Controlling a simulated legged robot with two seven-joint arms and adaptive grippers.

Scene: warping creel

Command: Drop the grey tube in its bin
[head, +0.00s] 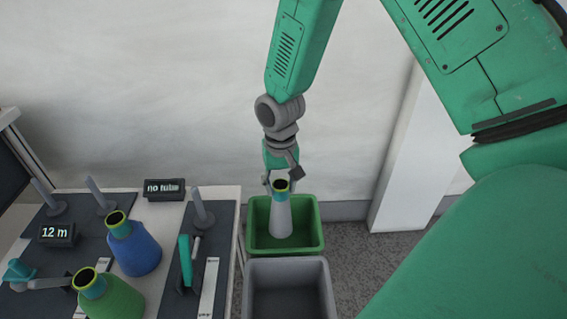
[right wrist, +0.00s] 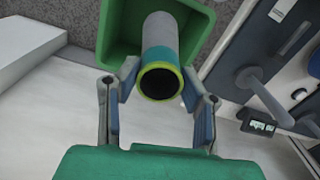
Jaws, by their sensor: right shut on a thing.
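The grey tube (head: 281,217) is a pale cone with a teal and yellow collar around its dark open end. My right gripper (head: 281,184) is shut on it near the collar, and the tube stands nearly upright, collar up. It is over the green bin (head: 314,229), and its lower part shows against the bin's inside. I cannot tell whether it touches the floor of the bin. In the right wrist view the tube (right wrist: 160,42) lies between both fingers, with the green bin (right wrist: 116,30) behind it. My left gripper is not in view.
A grey bin (head: 329,291) stands in front of the green one and looks empty. At left, a table (head: 228,192) carries a blue cone (head: 137,253), a green cone (head: 118,299), upright pegs, and signs "no tube" (head: 164,189) and "12 m" (head: 58,234). A white post (head: 398,165) stands right.

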